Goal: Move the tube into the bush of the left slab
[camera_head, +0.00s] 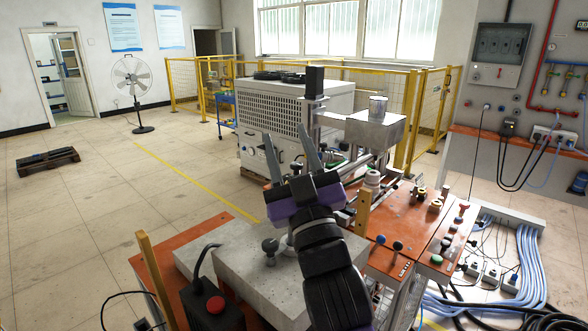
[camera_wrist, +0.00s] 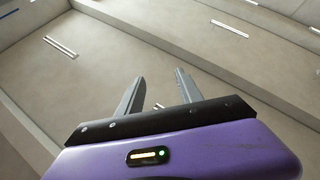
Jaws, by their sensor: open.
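My gripper (camera_head: 285,131) is raised above the near workbench with its two grey fingers apart and nothing between them. In the wrist view, the open fingers (camera_wrist: 160,75) point toward the ceiling and walls. A short grey metallic cylinder (camera_head: 378,107), possibly the tube, stands upright on a pale block (camera_head: 376,131) to the right of my gripper and apart from it. A grey slab (camera_head: 235,252) lies at the left of the bench, below my gripper and partly hidden by my arm. A dark knob-like fitting (camera_head: 270,248) stands on it; I cannot tell whether it is the bush.
A control box with a red button (camera_head: 215,305) stands at the front left. An orange panel with knobs (camera_head: 425,235) is on the right. A large white machine (camera_head: 290,115) and yellow fence (camera_head: 425,110) stand behind. Open floor (camera_head: 90,215) lies left.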

